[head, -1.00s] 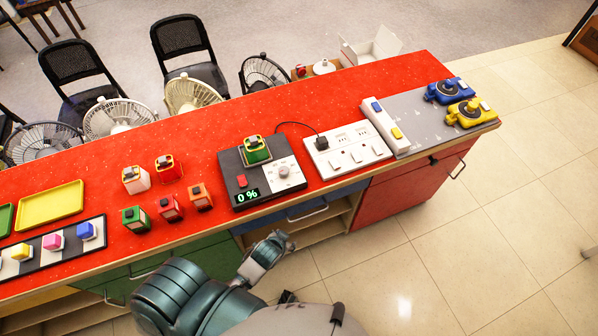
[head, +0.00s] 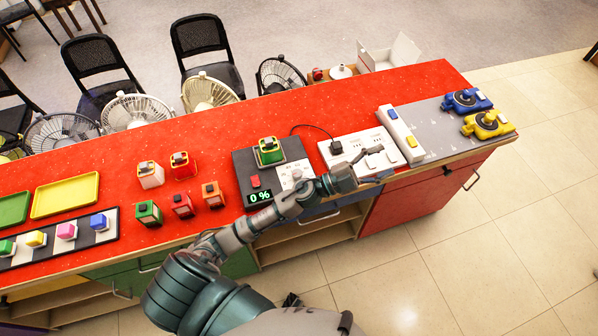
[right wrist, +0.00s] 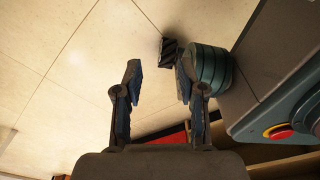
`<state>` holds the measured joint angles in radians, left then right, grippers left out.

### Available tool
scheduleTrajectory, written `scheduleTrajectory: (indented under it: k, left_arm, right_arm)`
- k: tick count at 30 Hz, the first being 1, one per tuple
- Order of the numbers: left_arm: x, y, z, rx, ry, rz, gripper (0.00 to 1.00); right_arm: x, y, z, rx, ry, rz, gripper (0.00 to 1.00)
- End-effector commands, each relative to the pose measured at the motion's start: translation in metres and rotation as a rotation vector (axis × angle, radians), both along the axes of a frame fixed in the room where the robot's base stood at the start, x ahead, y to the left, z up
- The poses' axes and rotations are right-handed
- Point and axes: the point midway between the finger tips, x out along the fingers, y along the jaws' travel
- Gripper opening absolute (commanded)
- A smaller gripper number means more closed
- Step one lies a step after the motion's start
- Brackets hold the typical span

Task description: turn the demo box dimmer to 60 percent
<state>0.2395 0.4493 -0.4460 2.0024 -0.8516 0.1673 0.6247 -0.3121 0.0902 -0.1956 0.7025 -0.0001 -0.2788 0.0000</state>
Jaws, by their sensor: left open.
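The demo box (head: 240,171) is a dark box on the red counter, with a green block (head: 269,150) on top and a red button (head: 255,181). Its display (head: 260,197) reads 0 %. The white dial panel (head: 291,168) is at its right; my left arm covers its lower part, and the knob is hard to make out. My left gripper (head: 379,165) is open and empty, over the white socket panel to the right of the box. My right gripper (right wrist: 158,82) is open and empty above the tiled floor in the right wrist view.
The white socket panel (head: 337,163) has a black plug (head: 336,147) in it. A grey board (head: 435,131) with blue and yellow devices is at the right. Several small colored blocks stand left of the box, with a yellow tray (head: 65,195) farther left.

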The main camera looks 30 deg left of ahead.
Motion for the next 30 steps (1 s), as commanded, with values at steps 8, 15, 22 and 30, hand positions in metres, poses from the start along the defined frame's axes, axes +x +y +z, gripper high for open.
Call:
scheduleTrajectory:
  k: [8, 15, 22, 30]
  left_arm:
    - [-0.039, -0.030, -0.040, 0.847, -0.184, -0.631, 0.62]
    - [-0.011, 0.129, -0.075, 1.629, 0.286, -0.691, 0.62]
    - [-0.010, 0.228, -0.047, 1.894, 0.659, -0.556, 0.62]
    - [-0.012, 0.237, -0.076, 1.910, 0.698, -0.550, 0.62]
  right_arm:
    - [-0.004, -0.001, 0.000, -0.001, 0.005, 0.000, 0.40]
    - [-0.003, 0.014, 0.000, 0.017, 0.002, -0.005, 0.40]
    - [-0.003, 0.013, 0.000, 0.015, 0.001, -0.004, 0.40]
    - [-0.002, 0.006, -0.002, 0.005, 0.009, -0.002, 0.40]
